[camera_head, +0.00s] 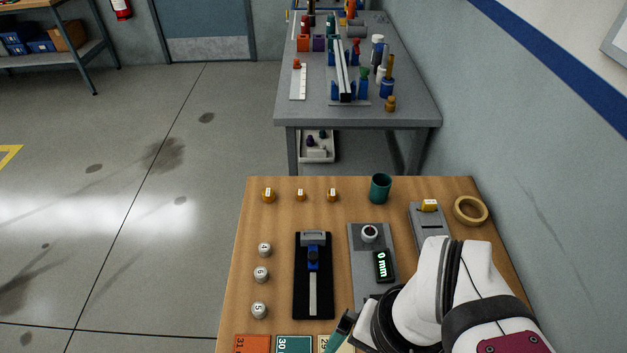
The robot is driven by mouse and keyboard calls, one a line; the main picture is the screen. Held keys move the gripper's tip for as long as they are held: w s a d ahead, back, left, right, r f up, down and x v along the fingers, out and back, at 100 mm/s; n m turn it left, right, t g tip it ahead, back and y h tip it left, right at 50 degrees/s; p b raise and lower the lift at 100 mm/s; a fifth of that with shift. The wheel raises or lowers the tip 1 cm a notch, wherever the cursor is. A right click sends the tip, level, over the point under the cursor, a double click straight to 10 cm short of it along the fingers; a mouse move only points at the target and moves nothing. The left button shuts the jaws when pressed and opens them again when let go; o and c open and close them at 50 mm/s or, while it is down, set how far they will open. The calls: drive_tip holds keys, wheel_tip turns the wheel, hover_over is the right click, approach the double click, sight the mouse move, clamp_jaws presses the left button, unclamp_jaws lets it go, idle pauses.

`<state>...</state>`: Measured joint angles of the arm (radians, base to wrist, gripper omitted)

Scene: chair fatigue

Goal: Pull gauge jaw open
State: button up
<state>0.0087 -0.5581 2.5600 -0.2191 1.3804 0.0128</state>
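A black tray (299,290) on the wooden table holds a gauge-like tool with a steel bar (313,295) and a blue sliding piece (313,262) near its far end. To its right, a grey plate (358,270) carries a round metal piece (369,233) and a small display (382,266) reading "0 mm". I cannot tell for sure which part is the gauge jaw. My white arm reaches in from the lower right and covers the plate's near end. A dark teal piece (343,324) shows at its wrist, perhaps part of my gripper; the fingers cannot be made out.
Several numbered grey weights (260,274) stand left of the tray. Orange pieces (300,195), a green cup (380,188), a grey slotted block (427,220) and a yellow ring (470,210) line the far side. Numbered tiles (294,345) lie at the near edge.

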drive_tip(key=shift+c, duration=0.3)
drive_tip(key=shift+m, duration=0.3)
drive_tip(key=w, duration=0.2)
drive_tip(key=w+r, duration=0.1)
drive_tip(key=w, duration=0.2)
drive_tip(key=shift+w+a+r, duration=0.15)
drive_tip(key=shift+w+r, duration=0.25)
drive_tip(key=c, duration=0.5)
drive_tip(key=shift+m+h, duration=0.4)
drive_tip(key=w, duration=0.4)
drive_tip(key=w+a, duration=0.1)
drive_tip(key=w, duration=0.1)
drive_tip(key=shift+w+r, duration=0.15)
drive_tip(key=shift+r, duration=0.15)
drive_tip(key=shift+c, duration=0.3)
drive_tip(key=m+h, duration=0.1)
drive_tip(key=m, duration=0.1)
approach(313, 254)
wheel_tip(313, 254, down, 9)
drive_tip(key=shift+r, duration=0.2)
clamp_jaws()
drive_tip(key=shift+r, duration=0.1)
